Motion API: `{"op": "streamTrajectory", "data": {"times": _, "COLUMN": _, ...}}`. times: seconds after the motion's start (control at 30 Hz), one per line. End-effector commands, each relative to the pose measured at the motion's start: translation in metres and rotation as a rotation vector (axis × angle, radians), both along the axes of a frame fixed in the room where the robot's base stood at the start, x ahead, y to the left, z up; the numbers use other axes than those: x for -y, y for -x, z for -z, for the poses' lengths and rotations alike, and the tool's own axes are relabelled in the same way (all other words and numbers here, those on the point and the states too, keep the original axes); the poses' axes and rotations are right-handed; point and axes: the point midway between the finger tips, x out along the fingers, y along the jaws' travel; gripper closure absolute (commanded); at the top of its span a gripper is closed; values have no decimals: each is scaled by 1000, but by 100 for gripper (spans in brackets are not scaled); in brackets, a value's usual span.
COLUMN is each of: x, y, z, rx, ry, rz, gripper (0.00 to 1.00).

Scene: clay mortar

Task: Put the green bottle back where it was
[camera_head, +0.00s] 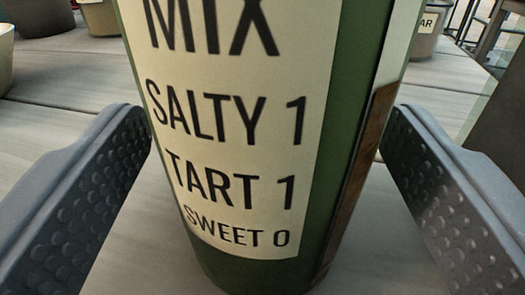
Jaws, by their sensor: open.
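The green bottle (349,130) stands upright, or nearly so, very close in front of the camera, with its top out of the frame. Its cream label (236,110) reads "MIX", "SALTY 1", "TART 1", "SWEET 0". A brown and pale strip runs down its right side. My gripper (270,190) is open, with one grey dimpled finger on each side of the bottle.
A grey plank table (60,120) spreads around the bottle. A labelled container ending in "AR" (427,35) stands at the back right. Another pot (101,18) stands at the back left, and part of a pale bowl (5,55) shows at the left edge. Dark furniture stands at the right.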

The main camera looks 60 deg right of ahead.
Motion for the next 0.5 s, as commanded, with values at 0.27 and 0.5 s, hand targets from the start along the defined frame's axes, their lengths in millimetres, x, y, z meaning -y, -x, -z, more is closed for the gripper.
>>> {"op": "streamTrajectory", "data": {"times": 0.27, "x": -47, "y": 31, "z": -2, "rx": -1, "ry": 0, "rz": -4, "gripper": 26}}
{"op": "streamTrajectory", "data": {"times": 0.5, "x": -77, "y": 53, "z": -2, "rx": 1, "ry": 1, "rz": 0, "gripper": 26}}
